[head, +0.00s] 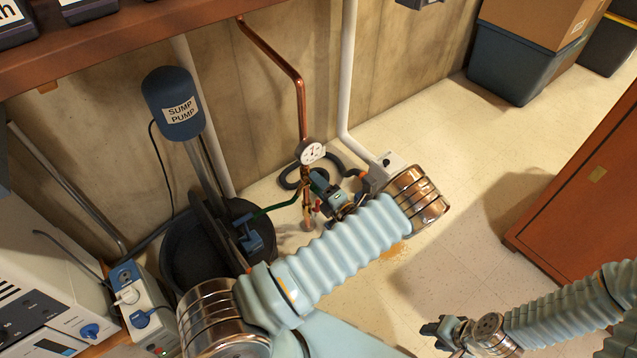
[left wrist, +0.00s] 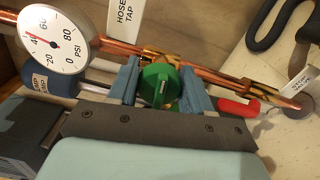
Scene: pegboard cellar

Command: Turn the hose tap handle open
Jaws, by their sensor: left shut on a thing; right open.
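The green hose tap handle (left wrist: 157,84) sits on the copper pipe (left wrist: 222,70), below the "HOSE TAP" tag (left wrist: 125,18) in the left wrist view. My left gripper (left wrist: 163,72) is shut on the handle, with one blue finger on each side of it. In the head view my left gripper (head: 322,184) is at the pipe, below the gauge, and mostly covers the handle. My right gripper (head: 441,334) is open and empty, low over the floor at the bottom right.
A pressure gauge (head: 311,152) sits on the pipe just above the tap. A red handle (left wrist: 240,108) and a second tag (left wrist: 301,82) are further along it. The sump pump (head: 173,105) stands left.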

